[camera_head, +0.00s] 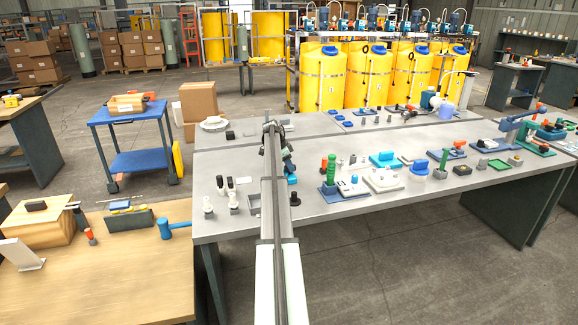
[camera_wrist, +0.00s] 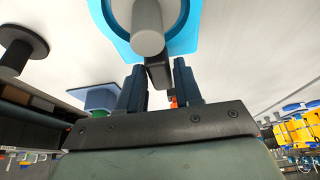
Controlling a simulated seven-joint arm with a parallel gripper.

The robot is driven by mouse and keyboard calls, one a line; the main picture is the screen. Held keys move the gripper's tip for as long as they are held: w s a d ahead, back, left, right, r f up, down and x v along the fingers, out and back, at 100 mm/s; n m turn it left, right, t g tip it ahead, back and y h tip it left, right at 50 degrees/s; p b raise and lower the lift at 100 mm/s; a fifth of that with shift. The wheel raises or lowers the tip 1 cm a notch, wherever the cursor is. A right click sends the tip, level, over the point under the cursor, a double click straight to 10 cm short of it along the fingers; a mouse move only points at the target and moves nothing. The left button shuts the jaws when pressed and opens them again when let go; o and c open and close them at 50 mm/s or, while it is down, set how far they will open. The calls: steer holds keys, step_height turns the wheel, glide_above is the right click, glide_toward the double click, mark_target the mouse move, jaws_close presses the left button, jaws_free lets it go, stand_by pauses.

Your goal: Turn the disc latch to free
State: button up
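A light-blue disc-like fixture (camera_wrist: 186,28) fills the top of the wrist view, with a grey cylindrical post standing out of it. A dark block-shaped tab (camera_wrist: 160,76) projects from it towards my gripper (camera_wrist: 160,72). I take this fixture to be the disc latch. My two dark fingers are apart, one on each side of the tab; I cannot tell whether they touch it. In the head view, a small blue part (camera_head: 292,180) shows just beside the end of my arm, which hides most of that spot.
A dark round knob on a stem (camera_wrist: 22,50) stands left in the wrist view. In the head view, a green-handled fixture (camera_head: 331,170) and a light-blue block (camera_head: 384,159) stand to the right on the grey bench (camera_head: 340,212). Small black and white fittings stand to the left.

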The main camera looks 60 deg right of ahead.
jaws_close()
steer(key=n, duration=0.1)
steer(key=n+t, duration=0.1)
steer(key=n, duration=0.1)
steer(key=shift+s+a+f+n+h, duration=0.1)
steer(key=shift+s+a+n+h, duration=0.05)
steer(key=shift+n+h, duration=0.2)
steer(key=n+t, duration=0.1)
steer(key=n, duration=0.1)
steer(key=n+t, duration=0.1)
steer(key=n, duration=0.2)
steer(key=shift+s+h, duration=0.15)
steer(key=shift+h, duration=0.1)
steer(key=n+t, duration=0.2)
steer(key=n, duration=0.3)
steer(key=shift+s, duration=0.1)
steer(key=shift+n+t+y, duration=0.6)
steer(key=shift+n+t, duration=0.1)
steer(key=shift+n, duration=1.35)
steer(key=shift+s, duration=0.1)
